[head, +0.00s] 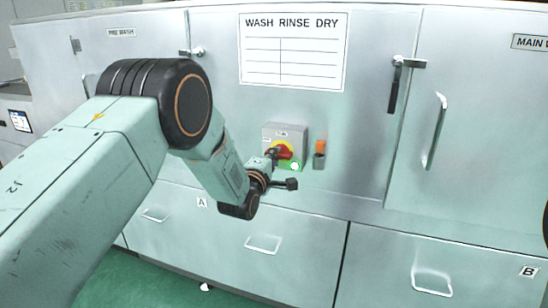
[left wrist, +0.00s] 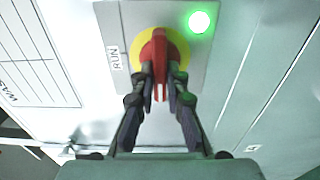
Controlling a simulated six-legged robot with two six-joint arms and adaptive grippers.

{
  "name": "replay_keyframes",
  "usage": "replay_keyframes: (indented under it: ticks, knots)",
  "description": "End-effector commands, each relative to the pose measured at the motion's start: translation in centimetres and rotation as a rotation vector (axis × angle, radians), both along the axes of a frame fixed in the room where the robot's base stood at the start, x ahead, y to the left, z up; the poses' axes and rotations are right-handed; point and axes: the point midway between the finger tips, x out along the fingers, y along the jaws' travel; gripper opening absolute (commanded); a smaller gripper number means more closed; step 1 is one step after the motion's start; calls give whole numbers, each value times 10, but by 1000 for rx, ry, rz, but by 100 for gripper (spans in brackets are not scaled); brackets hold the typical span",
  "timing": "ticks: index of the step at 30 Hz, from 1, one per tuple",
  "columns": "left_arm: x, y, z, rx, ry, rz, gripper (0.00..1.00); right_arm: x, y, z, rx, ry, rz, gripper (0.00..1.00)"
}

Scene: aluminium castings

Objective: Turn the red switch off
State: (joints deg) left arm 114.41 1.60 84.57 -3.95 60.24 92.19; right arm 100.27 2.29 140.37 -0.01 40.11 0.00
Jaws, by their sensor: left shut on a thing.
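The red switch (head: 285,151) is a rotary handle on a yellow disc (head: 277,145), mounted on a grey box (head: 288,131) on the machine front. In the left wrist view, the red handle (left wrist: 159,68) stands up-and-down in the picture, with the RUN label (left wrist: 115,58) to its left. A round green light (left wrist: 199,22) glows at upper right; it also shows in the head view (head: 295,166). My left gripper (left wrist: 160,82) has its two fingers closed on either side of the handle. In the head view the left gripper (head: 273,157) partly covers the switch. My right gripper is not seen.
An orange item (head: 320,146) in a grey holder is just right of the box. A WASH RINSE DRY sheet (head: 293,50) is above. Door handles (head: 436,131) and a black latch lever (head: 394,88) stick out at right. Drawer pulls (head: 262,244) are below.

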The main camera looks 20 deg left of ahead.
Motion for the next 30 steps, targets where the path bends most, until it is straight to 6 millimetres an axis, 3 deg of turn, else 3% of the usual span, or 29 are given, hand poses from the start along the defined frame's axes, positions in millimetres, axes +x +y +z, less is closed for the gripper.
replay_keyframes:
  ticks: [4, 5, 12, 23, 30]
  knots:
    - [-1, 0, -3, -2, 6, 1, 0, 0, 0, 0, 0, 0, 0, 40]
    - [-1, 0, -3, -2, 6, 1, 16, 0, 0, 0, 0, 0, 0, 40]
    - [0, 0, -2, -1, 3, 1, 36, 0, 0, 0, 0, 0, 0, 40]
    - [-3, 0, -1, 0, 2, 0, 36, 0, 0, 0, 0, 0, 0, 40]
    - [-29, 1, -1, 0, 5, 1, 36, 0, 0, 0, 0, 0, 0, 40]
